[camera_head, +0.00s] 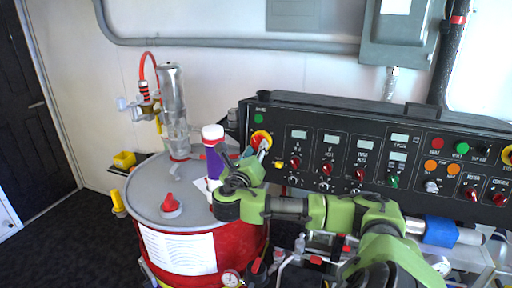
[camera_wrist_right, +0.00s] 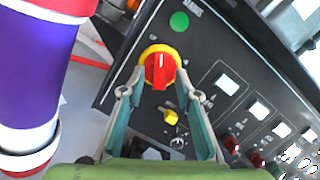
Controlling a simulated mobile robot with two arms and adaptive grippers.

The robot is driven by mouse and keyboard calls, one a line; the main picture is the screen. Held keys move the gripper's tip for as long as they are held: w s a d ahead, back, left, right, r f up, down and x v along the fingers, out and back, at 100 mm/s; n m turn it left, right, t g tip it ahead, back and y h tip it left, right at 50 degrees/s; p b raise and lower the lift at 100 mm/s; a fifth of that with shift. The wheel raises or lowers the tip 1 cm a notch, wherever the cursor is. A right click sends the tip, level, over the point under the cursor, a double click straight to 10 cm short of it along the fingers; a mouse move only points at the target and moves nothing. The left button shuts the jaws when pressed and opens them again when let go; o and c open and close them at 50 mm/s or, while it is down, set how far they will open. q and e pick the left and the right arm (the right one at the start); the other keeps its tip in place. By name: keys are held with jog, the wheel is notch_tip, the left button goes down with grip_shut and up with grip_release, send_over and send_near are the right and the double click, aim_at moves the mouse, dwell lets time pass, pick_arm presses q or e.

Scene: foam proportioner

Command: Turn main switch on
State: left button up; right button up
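The main switch is a red rotary knob on a yellow ring (camera_wrist_right: 160,68) at the upper left of the black control panel, below a green round label. In the head view the switch (camera_head: 261,138) is partly hidden by my right gripper. My right gripper (camera_head: 256,155) reaches the panel from the front. In the wrist view its two fingers (camera_wrist_right: 160,94) are open and spread wider than the knob, with the knob between and just beyond the tips. I see no grip on the knob; whether a fingertip touches the ring I cannot tell. My left gripper is not in view.
A purple and white cylinder (camera_head: 213,153) stands close left of my right gripper, on a red drum with a grey lid (camera_head: 145,190). A small yellow knob (camera_wrist_right: 170,117) sits below the switch. Further displays and red knobs line the black panel (camera_head: 310,186) to the right.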

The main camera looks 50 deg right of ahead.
jog(key=shift+w+d, duration=0.15)
jog(key=shift+d, duration=0.2)
grip_shut()
